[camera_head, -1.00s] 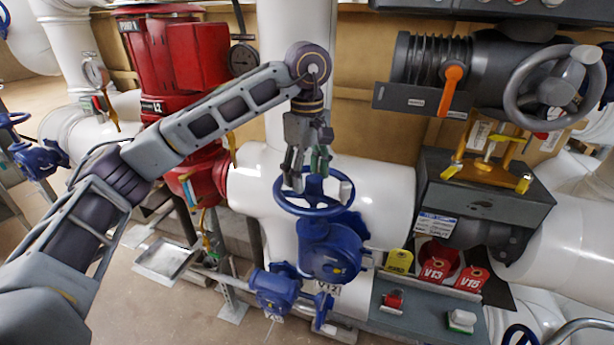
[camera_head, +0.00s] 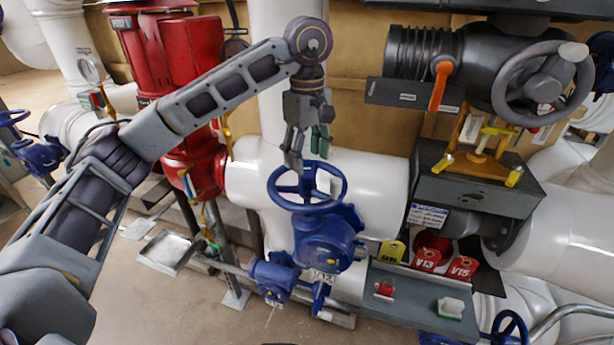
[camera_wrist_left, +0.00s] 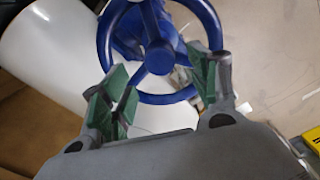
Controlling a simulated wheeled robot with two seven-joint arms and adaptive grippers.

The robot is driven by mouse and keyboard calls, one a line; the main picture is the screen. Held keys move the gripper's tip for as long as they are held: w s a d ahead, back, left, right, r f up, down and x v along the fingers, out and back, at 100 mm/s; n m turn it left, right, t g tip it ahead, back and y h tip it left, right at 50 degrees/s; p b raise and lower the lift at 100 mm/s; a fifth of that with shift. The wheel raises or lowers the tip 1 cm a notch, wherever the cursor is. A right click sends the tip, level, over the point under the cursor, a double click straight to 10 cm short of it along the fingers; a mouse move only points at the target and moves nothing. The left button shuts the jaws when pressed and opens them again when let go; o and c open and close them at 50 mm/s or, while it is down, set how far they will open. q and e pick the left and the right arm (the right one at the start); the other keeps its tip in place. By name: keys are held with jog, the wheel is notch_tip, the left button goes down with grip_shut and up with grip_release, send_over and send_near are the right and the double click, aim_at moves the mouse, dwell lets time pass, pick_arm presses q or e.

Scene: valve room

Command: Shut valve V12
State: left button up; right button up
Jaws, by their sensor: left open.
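The blue valve (camera_head: 325,240) with a V12 label (camera_head: 322,276) stands in front of a white pipe. Its round blue handwheel (camera_head: 306,188) is on top. My left gripper (camera_head: 308,155) is just above the far part of the wheel rim, fingers pointing down. In the left wrist view, the green-padded fingers (camera_wrist_left: 160,90) are spread apart with nothing held between them. The handwheel (camera_wrist_left: 158,60) shows beyond the fingertips, and they look apart from it, though the exact gap is hard to tell. My right gripper is not in view.
A grey shelf (camera_head: 400,300) with red V13 (camera_head: 427,260) and V15 (camera_head: 463,268) tags and a yellow tag (camera_head: 391,252) is right of the valve. A grey handwheel (camera_head: 543,82) and grey box (camera_head: 480,185) are farther right. Red piping (camera_head: 175,50) stands left behind my arm.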

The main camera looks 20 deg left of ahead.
pick_arm(q)
jog(key=shift+n, duration=3.9)
jog(key=shift+n, duration=0.4)
jog(key=shift+n, duration=1.7)
jog(key=shift+n+p, duration=0.3)
jog(key=shift+n, duration=1.7)
jog(key=shift+f, duration=0.1)
